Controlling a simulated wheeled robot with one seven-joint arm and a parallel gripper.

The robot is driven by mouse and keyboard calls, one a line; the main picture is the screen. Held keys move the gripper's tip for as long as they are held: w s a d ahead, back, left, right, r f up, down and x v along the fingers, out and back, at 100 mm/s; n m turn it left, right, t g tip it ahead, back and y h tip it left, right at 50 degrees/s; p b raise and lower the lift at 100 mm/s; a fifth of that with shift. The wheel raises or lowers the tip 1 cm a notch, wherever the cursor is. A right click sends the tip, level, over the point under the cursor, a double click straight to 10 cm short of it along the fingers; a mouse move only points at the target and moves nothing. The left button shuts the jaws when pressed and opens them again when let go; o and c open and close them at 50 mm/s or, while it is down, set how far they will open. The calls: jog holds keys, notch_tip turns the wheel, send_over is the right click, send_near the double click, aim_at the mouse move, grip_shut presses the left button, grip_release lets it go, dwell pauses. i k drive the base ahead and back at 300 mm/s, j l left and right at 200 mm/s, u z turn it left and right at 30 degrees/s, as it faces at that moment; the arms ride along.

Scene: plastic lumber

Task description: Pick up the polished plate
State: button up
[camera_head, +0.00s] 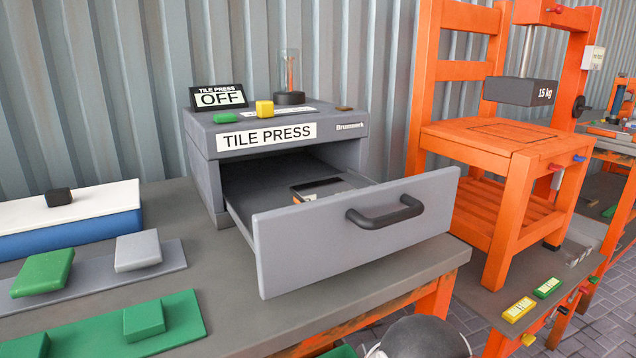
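The grey tile press (270,160) stands on the bench with its drawer (330,245) pulled open towards the front right. Inside the drawer lies a flat, dark, shiny rectangular piece (328,184) with a pale edge and a bit of orange at its left end. It may be the polished plate, but the drawer front hides part of it and I cannot be sure. The drawer front has a black handle (385,212). My gripper's fingers are not in view.
A sign (219,97) on the press reads OFF, beside green and yellow buttons. Green (43,272) and grey (138,250) blocks lie on strips at left. An orange chair-like frame (495,150) with a 15 kg weight (520,91) stands right.

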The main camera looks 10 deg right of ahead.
aim_at(315, 189)
jog(key=k+j+z, duration=0.35)
jog(key=j, duration=0.25)
jog(key=k+j+z, duration=0.35)
jog(key=k, duration=0.3)
jog(key=j, duration=0.1)
